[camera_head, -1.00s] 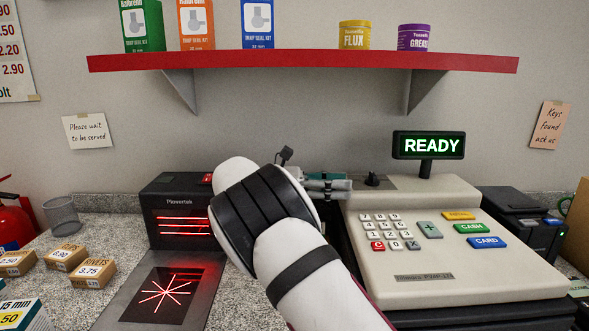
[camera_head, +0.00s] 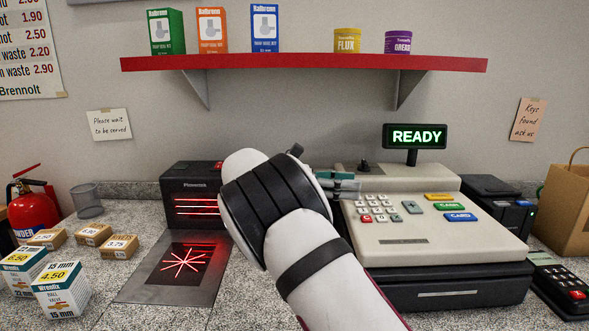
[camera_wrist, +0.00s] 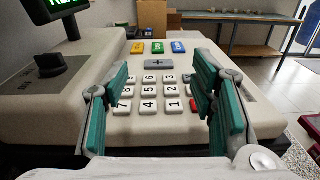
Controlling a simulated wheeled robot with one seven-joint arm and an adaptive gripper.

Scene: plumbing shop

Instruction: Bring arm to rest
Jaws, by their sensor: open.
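My arm reaches up through the middle of the head view, its white and black links hiding part of the counter. My gripper (camera_head: 340,183) shows partly behind the arm, just left of the cash register (camera_head: 430,228). In the wrist view my gripper (camera_wrist: 160,100) is open and empty, its two teal fingers apart. The register's number keys (camera_wrist: 150,97) show between and beyond the fingers. I cannot tell any contact with the register. Its display (camera_head: 415,136) reads READY.
A scanner (camera_head: 192,205) with red lines and a lit plate (camera_head: 183,262) stands left of the arm. Small boxes (camera_head: 62,288), a mesh cup (camera_head: 87,200) and a fire extinguisher (camera_head: 34,208) are at left. A card terminal (camera_head: 562,285) and paper bag (camera_head: 568,210) are at right. A red shelf (camera_head: 300,63) hangs above.

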